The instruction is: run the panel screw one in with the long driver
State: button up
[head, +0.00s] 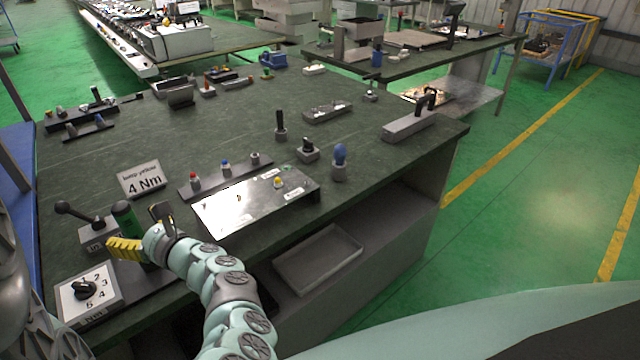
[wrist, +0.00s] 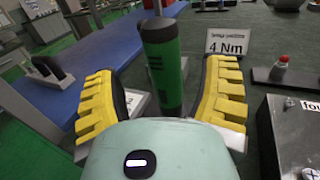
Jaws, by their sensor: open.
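The long driver, with a green and black handle (head: 124,216), stands upright near the table's left front; in the wrist view its handle (wrist: 163,65) rises between my fingers. My gripper (head: 138,232) is open around the handle, its yellow pads apart on both sides; it also shows in the wrist view (wrist: 162,85). Whether a pad touches the handle I cannot tell. The shiny panel (head: 222,213) lies right of my gripper, with small labels and a yellow-topped piece (head: 277,182) on it. Its corner shows in the wrist view (wrist: 285,125). I cannot tell which screw is one.
A sign (head: 142,179) reads lamp yellow, 4 Nm. A numbered Nm dial box (head: 88,292) and a lever block (head: 97,234) stand close to my gripper. A rail with coloured knobs (head: 225,172) lies behind the panel. An empty tray (head: 318,260) sits below the tabletop.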

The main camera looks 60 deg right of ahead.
aim_at(133, 225)
jog(key=shift+w+d+p, duration=0.1)
jog(key=shift+w+p, duration=0.2)
jog(key=shift+w, duration=0.4)
jog(key=shift+w+f+p, duration=0.15)
jog(key=shift+w+p, duration=0.25)
jog(key=shift+w, duration=0.75)
grip_shut()
